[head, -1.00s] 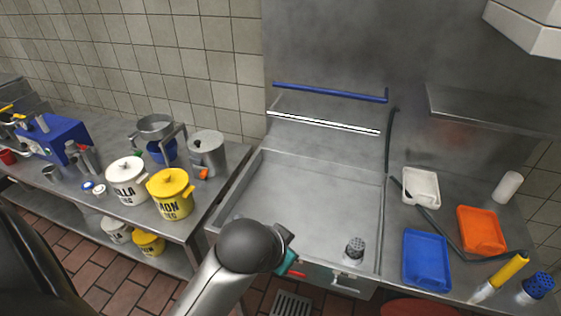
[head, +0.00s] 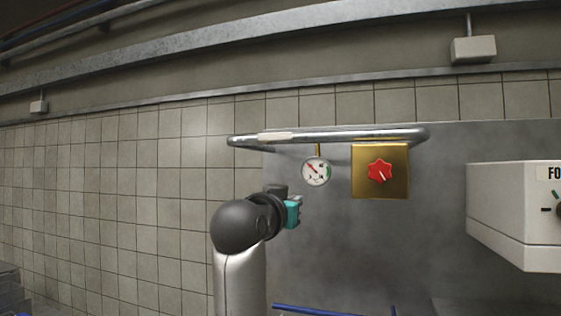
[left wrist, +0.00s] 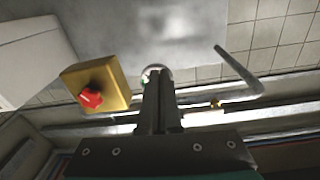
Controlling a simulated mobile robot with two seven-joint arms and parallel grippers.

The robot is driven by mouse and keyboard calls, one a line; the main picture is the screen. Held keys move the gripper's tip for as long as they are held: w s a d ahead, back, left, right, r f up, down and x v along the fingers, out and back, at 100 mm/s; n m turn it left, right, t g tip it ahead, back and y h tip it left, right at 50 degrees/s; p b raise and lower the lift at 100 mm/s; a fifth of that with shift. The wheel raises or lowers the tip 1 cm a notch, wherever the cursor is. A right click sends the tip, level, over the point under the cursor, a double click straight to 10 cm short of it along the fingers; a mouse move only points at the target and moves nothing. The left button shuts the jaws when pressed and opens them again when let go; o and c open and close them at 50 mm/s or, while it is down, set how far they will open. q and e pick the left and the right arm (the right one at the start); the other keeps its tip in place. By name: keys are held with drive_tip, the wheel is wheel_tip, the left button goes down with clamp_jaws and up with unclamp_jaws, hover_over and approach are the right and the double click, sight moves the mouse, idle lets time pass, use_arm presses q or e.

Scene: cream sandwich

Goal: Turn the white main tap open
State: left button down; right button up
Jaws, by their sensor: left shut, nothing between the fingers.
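In the head view, a steel pipe (head: 345,136) runs across the top of the wall panel. A whitish bar (head: 275,136) lies along its left part; it may be the white main tap, but I cannot tell for sure. My left gripper (head: 294,211) is below the bar and the pipe, apart from both. In the left wrist view, its fingers (left wrist: 160,100) are together and empty. The bent end of the pipe (left wrist: 238,68) is to their right there. My right gripper is not in view.
A round gauge (head: 316,172) hangs under the pipe, close to my left gripper. A brass box (head: 364,188) with a red knob (head: 380,172) is right of it. A white box (head: 515,215) juts out at the right. The tiled wall at left is clear.

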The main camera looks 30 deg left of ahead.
use_arm(q)
drive_tip(key=s+a+r+n+t+y, duration=0.1)
drive_tip(key=s+a+r+t, duration=0.1)
drive_tip(key=r, duration=0.6)
drive_tip(key=s+a+r+n+t, duration=0.1)
drive_tip(key=s+r, duration=0.2)
drive_tip(key=r, duration=0.5)
wheel_tip(320, 180, up, 4)
drive_tip(key=f+p, duration=0.1)
drive_tip(key=p, duration=0.4)
hover_over(276, 137)
drive_tip(key=s+d, duration=0.2)
drive_tip(key=shift+w+d+f+y+p, duration=0.1)
drive_tip(key=shift+w+f+y+p, duration=0.1)
drive_tip(key=shift+f, duration=0.75)
drive_tip(key=shift+w+f+y+p, duration=0.1)
drive_tip(key=shift+f+p, duration=0.05)
drive_tip(key=shift+f, duration=0.75)
drive_tip(key=shift+s, duration=0.1)
